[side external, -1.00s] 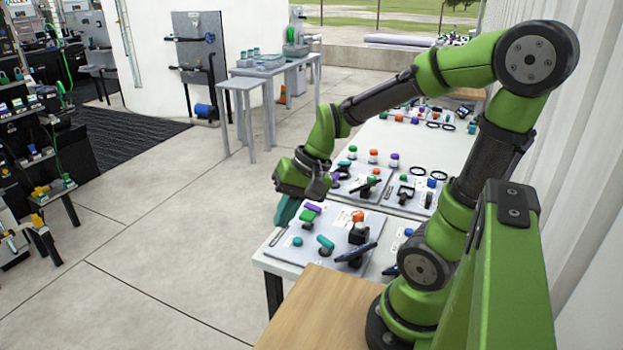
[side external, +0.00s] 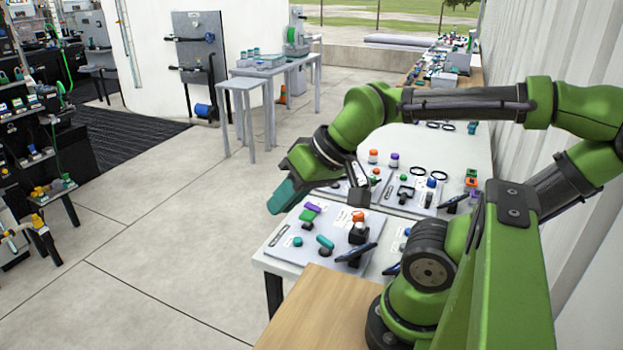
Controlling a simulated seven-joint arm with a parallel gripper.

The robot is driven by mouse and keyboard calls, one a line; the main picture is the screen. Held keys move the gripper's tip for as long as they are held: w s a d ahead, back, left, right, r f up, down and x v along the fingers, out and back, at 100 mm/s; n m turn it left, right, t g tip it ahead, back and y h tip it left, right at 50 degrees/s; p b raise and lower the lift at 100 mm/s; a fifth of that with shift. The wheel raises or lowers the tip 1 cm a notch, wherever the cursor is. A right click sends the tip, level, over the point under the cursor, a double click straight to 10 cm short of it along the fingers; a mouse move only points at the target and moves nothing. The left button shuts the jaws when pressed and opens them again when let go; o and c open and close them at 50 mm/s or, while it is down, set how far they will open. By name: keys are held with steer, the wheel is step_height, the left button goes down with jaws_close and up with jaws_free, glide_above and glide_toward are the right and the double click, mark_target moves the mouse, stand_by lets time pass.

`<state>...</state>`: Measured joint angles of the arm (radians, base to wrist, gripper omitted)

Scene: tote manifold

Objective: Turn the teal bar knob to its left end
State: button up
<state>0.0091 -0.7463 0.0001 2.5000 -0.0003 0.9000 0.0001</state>
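The teal bar knob (side external: 325,242) is on the near light grey panel (side external: 330,262), right of a small teal round button (side external: 297,241). Its bar lies slantwise in the picture. My gripper (side external: 280,203), with teal fingers, is in the air at the panel's far left edge, up and left of the knob and apart from it. The fingers overlap in this view, so the gap between them is hidden. No held thing shows.
A green piece (side external: 307,216) and a purple piece (side external: 313,208) are behind the knob. An orange-topped knob (side external: 358,215) and a black lever (side external: 356,253) are to its right. A second panel with more controls lies behind. The wooden surface (side external: 318,312) in front is clear.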

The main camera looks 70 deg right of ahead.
mark_target(326, 240)
steer(key=o, duration=0.7)
steer(key=w+d+f+m, duration=0.1)
steer(key=d, duration=0.1)
steer(key=w+d+f+m+g, duration=0.1)
steer(key=d, duration=0.1)
steer(key=w+d+f+m+g+h, duration=0.1)
steer(key=d, duration=0.1)
steer(key=shift+d+f, duration=0.25)
steer(key=shift+f, duration=0.1)
steer(key=o, duration=0.5)
steer(key=d+f+m, duration=0.1)
steer(key=d, duration=0.1)
steer(key=d+f+m+g, duration=0.1)
steer(key=d+m, duration=0.1)
steer(key=w+d+f+m+g, duration=0.1)
steer(key=d, duration=0.2)
steer(key=shift+w+m+h, duration=0.1)
steer(key=shift+m+h, duration=0.2)
steer(key=shift+m, duration=0.1)
steer(key=shift+o, duration=0.7)
steer(key=s+d+f+m+g, duration=0.1)
steer(key=d+f+m+g, duration=0.2)
steer(key=d+m, duration=0.6)
step_height(326, 240, down, 2)
steer(key=d, duration=0.3)
steer(key=shift+s+f, duration=0.2)
step_height(326, 240, down, 16)
steer(key=shift+f+m, duration=0.2)
steer(key=shift+m, duration=0.8)
steer(key=shift+c, duration=0.4)
